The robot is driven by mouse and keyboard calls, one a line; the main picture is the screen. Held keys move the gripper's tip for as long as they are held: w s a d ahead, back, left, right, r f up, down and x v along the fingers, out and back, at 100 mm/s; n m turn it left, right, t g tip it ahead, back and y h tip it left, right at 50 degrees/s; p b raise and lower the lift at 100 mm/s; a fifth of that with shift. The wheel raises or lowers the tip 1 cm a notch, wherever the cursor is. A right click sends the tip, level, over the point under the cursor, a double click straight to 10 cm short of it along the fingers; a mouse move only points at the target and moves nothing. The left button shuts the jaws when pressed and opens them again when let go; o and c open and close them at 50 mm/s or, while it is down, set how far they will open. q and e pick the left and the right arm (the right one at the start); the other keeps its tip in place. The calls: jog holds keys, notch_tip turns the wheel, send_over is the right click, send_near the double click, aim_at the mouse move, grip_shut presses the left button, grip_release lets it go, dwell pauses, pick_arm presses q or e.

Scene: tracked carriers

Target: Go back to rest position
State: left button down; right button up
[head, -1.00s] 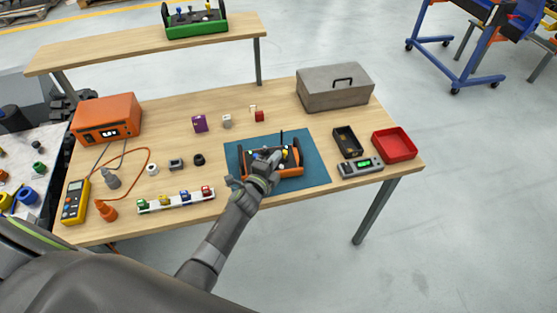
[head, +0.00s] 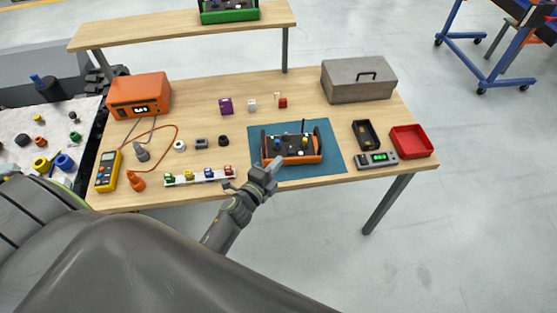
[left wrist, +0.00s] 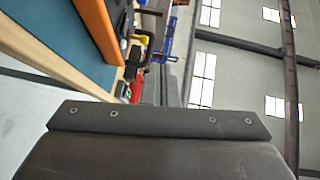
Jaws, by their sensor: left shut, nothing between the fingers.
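My left gripper (head: 272,166) is shut and empty in the head view. It is at the front of the orange carrier (head: 306,159), near the front left of the blue mat (head: 328,165); I cannot tell whether it touches the carrier. The carrier stands upright on the mat and holds small parts and a thin black upright rod. In the left wrist view the dark gripper body (left wrist: 160,125) fills the lower middle, and its fingertips cannot be made out. The orange carrier (left wrist: 98,25) shows at the upper left there. My right gripper is not in view.
The wooden table (head: 200,95) also bears a grey toolbox (head: 350,88), a red tray (head: 411,143), a black bin, a small device with a green display, a rack (head: 205,178) of small coloured parts, an orange box and a yellow meter. Open floor lies in front of the table.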

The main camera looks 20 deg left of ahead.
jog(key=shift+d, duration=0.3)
